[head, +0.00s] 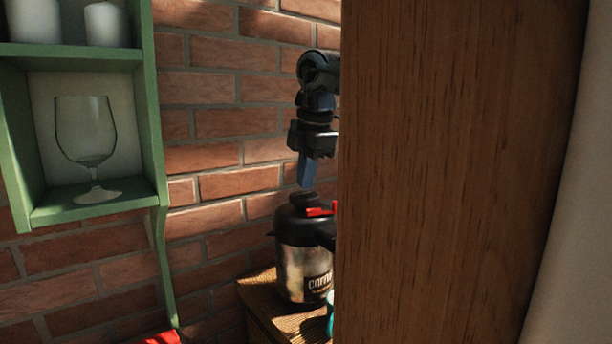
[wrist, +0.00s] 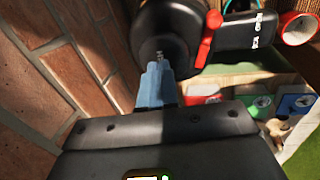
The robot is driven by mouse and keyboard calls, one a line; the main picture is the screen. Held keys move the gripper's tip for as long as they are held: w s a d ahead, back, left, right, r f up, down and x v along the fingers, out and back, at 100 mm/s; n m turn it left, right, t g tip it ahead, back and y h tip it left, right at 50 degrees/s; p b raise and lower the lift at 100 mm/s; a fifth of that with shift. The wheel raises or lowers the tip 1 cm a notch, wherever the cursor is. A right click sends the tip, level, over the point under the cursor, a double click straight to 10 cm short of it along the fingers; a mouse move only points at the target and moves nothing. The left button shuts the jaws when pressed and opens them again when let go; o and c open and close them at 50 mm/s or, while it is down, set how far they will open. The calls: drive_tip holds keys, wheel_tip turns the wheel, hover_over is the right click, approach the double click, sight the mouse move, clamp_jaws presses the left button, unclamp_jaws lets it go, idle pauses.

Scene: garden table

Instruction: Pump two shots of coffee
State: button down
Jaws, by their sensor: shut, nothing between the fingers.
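A steel coffee airpot (head: 300,262) with a black top and a red lever stands on a woven surface, partly hidden by a wooden post. Its black round pump top (wrist: 178,32) and red lever (wrist: 207,36) fill the upper middle of the wrist view. My gripper (head: 306,186) points down over the pump top, its blue fingers shut and empty. In the wrist view the gripper's fingertips (wrist: 154,70) reach the edge of the pump top; I cannot tell whether they touch it. A teal cup (head: 330,318) shows in part beside the airpot's base.
A wooden post (head: 460,170) blocks the right half of the head view. A green shelf (head: 150,110) with a glass (head: 86,135) hangs on the brick wall (head: 225,130) at left. The wall runs close behind the airpot. Several coloured items (wrist: 250,100) lie lower in the wrist view.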

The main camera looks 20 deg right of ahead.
drive_tip(key=shift+f+b, duration=0.75)
drive_tip(key=shift+f, duration=0.55)
drive_tip(key=shift+r, duration=0.1)
idle(0.4)
drive_tip(key=shift+r+p, duration=0.8)
drive_tip(key=shift+r, duration=0.4)
drive_tip(key=shift+r, duration=0.1)
wheel_tip(320, 180, up, 6)
drive_tip(key=p, duration=0.3)
drive_tip(key=shift+p, duration=0.35)
drive_tip(key=shift+s, duration=0.1)
idle(0.4)
